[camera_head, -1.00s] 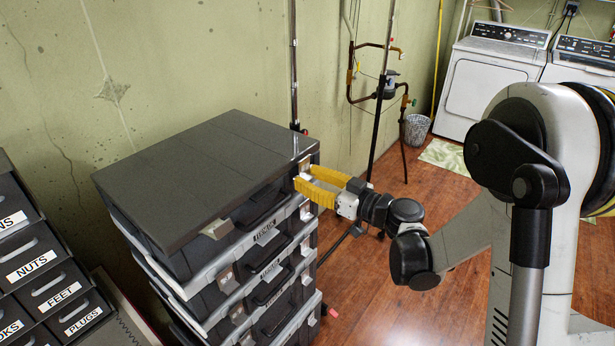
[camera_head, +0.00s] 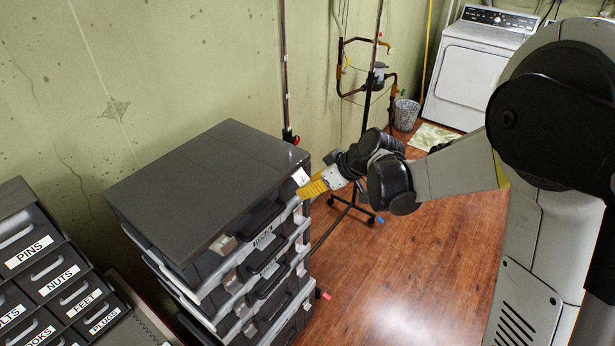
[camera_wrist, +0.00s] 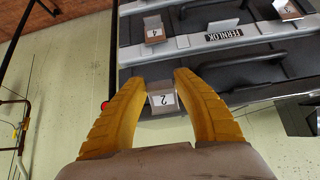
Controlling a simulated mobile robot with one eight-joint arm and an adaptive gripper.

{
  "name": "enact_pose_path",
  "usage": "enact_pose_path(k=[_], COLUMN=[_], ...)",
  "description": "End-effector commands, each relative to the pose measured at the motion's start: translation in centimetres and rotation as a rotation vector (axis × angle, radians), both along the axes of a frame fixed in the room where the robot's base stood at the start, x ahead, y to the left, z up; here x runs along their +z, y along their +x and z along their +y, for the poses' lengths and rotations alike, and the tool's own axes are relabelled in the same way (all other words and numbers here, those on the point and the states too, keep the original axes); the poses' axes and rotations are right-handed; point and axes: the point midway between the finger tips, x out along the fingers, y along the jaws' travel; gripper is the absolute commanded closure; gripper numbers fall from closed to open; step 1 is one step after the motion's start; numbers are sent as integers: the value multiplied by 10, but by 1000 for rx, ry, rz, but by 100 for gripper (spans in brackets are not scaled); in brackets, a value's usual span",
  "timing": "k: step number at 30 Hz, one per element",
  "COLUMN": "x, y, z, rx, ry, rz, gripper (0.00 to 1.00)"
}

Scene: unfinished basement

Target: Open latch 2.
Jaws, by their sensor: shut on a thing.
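Latch 2 (camera_wrist: 161,101), a small plate with a white label marked 2, sits between my fingertips in the wrist view, its label upside down. In the head view, its pale plate (camera_head: 300,176) is at the right front corner of the top case (camera_head: 210,185) in a stack of dark grey cases. My gripper (camera_head: 306,190) has yellow ribbed fingers and reaches this corner from the right. In the wrist view my gripper (camera_wrist: 158,84) is shut on the latch, one finger on each side. Whether the latch has swung out from the case is hard to tell.
Latch 4 (camera_wrist: 153,28) and a grey strip with a label (camera_wrist: 225,36) lie on the neighbouring case. Labelled drawers (camera_head: 50,280) stand at the lower left. A thin stand (camera_head: 350,200) rises behind my gripper. The wooden floor (camera_head: 430,250) to the right is clear.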

Motion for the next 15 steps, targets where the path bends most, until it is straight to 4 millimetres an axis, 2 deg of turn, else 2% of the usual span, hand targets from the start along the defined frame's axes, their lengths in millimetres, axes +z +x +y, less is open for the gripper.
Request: enact_pose_path(k=[1, 15], x=[8, 26], y=[0, -3], z=[1, -3], rx=[3, 4], ry=[-35, -387], rz=[26, 300], gripper=[94, 94])
